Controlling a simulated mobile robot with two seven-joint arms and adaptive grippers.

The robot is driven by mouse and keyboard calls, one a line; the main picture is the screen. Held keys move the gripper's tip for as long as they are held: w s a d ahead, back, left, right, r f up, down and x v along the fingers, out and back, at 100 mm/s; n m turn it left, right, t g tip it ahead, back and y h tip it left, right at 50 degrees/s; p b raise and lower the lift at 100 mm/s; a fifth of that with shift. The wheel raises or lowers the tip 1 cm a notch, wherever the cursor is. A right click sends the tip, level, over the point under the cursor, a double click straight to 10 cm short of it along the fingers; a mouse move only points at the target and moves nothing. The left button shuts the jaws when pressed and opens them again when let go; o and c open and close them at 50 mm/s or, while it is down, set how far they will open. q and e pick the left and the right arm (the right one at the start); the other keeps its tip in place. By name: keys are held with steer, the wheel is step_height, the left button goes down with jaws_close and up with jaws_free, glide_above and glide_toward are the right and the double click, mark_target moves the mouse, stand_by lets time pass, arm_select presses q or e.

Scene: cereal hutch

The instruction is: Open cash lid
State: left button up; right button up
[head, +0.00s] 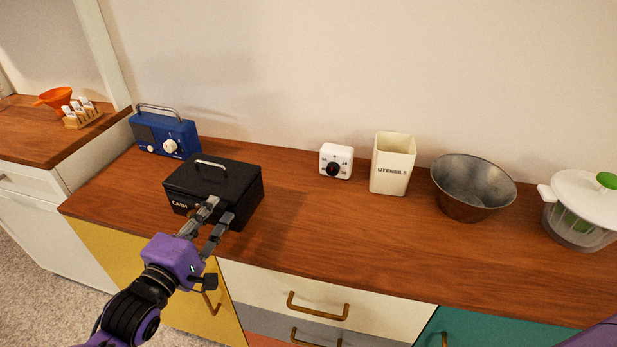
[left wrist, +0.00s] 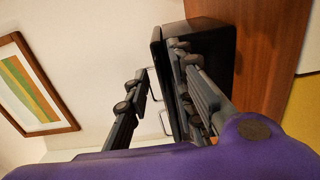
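The black cash box (head: 230,187) stands on the wooden counter at the left, with "CASH" on its front. Its lid (head: 205,176) looks shut and has a silver handle (head: 211,164) on top. My left gripper (head: 220,208) is at the front of the box, near the lid's front edge, with its two fingers apart and nothing held. In the left wrist view the box (left wrist: 221,50) is behind the fingers. One finger overlaps the box front and the other is out past the lid by the handle (left wrist: 153,86). I cannot tell whether either touches. My right gripper is not in view.
A blue radio (head: 165,135) stands behind the box at the left. To the right are a white timer (head: 336,161), a utensils holder (head: 393,164), a metal bowl (head: 472,188) and a salad spinner (head: 580,210). The counter (head: 310,225) right of the box is clear.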

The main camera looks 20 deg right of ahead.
arm_select(q)
steer(key=shift+w, duration=0.1)
jaws_close()
stand_by(0.4)
